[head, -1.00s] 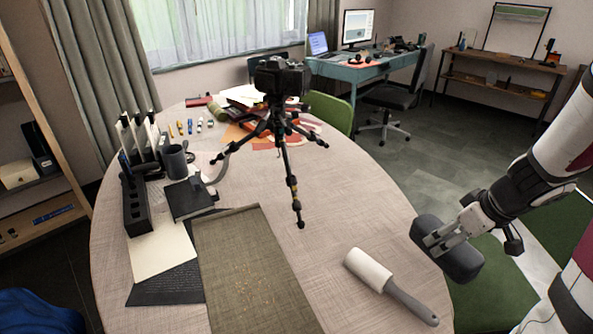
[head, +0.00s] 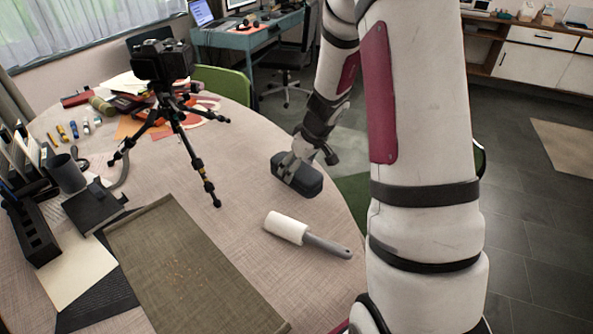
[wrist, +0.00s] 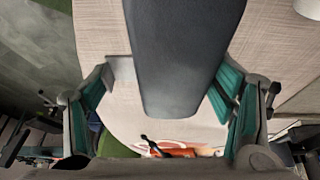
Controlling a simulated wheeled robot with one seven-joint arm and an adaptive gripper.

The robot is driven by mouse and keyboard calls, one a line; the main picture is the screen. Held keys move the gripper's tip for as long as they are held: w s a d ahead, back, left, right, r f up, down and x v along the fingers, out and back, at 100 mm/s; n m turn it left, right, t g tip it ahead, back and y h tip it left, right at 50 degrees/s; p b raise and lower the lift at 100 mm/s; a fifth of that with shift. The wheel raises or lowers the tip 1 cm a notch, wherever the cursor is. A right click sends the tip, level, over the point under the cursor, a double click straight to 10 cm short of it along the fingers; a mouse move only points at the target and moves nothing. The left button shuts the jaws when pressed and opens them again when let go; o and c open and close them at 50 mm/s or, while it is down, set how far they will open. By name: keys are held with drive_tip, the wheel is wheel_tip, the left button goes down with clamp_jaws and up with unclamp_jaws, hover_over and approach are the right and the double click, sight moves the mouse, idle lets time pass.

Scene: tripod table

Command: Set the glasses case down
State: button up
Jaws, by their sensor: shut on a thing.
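The glasses case (head: 297,178) is a dark grey, rounded box. My gripper (head: 290,163) is shut on it and holds it at the right side of the round table (head: 240,190), beyond the lint roller's white head. In the head view the case overlaps the table's edge area; I cannot tell whether its underside touches the tabletop. In the wrist view the case (wrist: 178,60) fills the middle between the two fingers of my gripper (wrist: 172,80), with the table behind it.
A lint roller (head: 288,228) lies just in front of the case. A camera on a tripod (head: 165,65) stands to the left. A brown mat (head: 180,270), a grey mug (head: 68,172) and a black organizer (head: 32,230) are farther left. Bare tabletop lies between tripod and roller.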

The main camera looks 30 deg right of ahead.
drive_tip(key=shift+w+a, duration=0.25)
drive_tip(key=shift+w, duration=0.25)
drive_tip(key=shift+f+b, duration=0.5)
drive_tip(key=shift+f, duration=1.35)
drive_tip(key=shift+c, duration=0.6)
drive_tip(key=shift+f, duration=0.1)
drive_tip(key=o, duration=1.6)
drive_tip(key=shift+c, duration=0.2)
